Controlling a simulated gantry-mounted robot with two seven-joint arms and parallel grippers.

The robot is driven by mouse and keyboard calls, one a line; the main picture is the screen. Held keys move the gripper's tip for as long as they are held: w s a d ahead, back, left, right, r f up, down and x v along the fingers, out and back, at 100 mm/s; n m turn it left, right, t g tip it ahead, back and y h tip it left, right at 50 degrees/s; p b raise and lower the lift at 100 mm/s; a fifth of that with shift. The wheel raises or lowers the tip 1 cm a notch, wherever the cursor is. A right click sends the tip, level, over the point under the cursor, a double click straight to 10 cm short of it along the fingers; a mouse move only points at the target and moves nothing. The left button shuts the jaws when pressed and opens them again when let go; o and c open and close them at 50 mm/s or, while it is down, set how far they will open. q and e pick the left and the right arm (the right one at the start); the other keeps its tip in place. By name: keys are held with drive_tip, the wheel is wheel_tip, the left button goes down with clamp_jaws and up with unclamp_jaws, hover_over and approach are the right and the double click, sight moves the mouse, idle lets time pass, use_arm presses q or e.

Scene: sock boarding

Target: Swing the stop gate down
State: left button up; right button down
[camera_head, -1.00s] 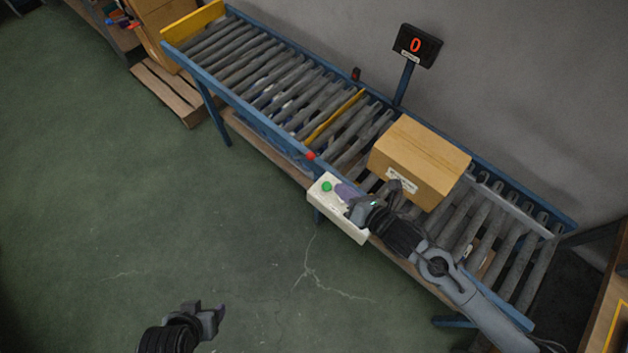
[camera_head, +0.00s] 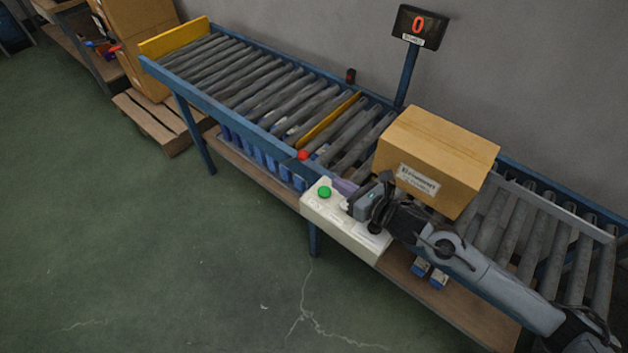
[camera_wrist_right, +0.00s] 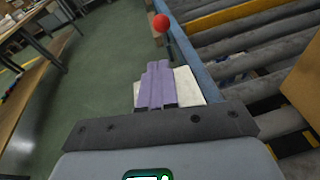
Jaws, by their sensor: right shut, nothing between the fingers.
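The stop gate (camera_head: 328,119) is a yellow bar standing across the rollers in the head view. A red ball knob (camera_head: 302,155) sits at its near end by the blue rail. The knob also shows in the right wrist view (camera_wrist_right: 161,22), beyond my fingertips, with part of the yellow bar (camera_wrist_right: 235,12) to its right. My right gripper (camera_head: 343,187) is shut and empty, its purple fingers (camera_wrist_right: 157,85) together above the white control box. It is to the right of the knob and apart from it. My left gripper is out of view.
A cardboard carton (camera_head: 440,150) sits on the rollers close to my right gripper, right of the gate. The white control box (camera_head: 350,232) has a green button (camera_head: 324,192). The rollers left of the gate are clear.

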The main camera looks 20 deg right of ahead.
drive_tip(key=shift+w+d+f+t+b, duration=0.1)
drive_tip(key=shift+w+f+t+b, duration=0.2)
drive_tip(key=shift+w+b, duration=0.3)
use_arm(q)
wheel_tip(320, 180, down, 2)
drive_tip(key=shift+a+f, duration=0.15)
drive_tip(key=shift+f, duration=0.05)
use_arm(e)
drive_tip(key=shift+s, duration=0.1)
drive_tip(key=shift+w+a+f+b, duration=0.15)
drive_tip(key=shift+w+a+b, duration=0.15)
drive_tip(key=shift+w, duration=0.3)
drive_tip(key=b+x, duration=0.2)
drive_tip(key=x, duration=0.5)
drive_tip(key=shift+w, duration=0.1)
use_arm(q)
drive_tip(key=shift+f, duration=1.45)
use_arm(e)
drive_tip(key=shift+w+a+f, duration=0.15)
drive_tip(key=shift+w+a, duration=0.15)
drive_tip(key=shift+w, duration=0.35)
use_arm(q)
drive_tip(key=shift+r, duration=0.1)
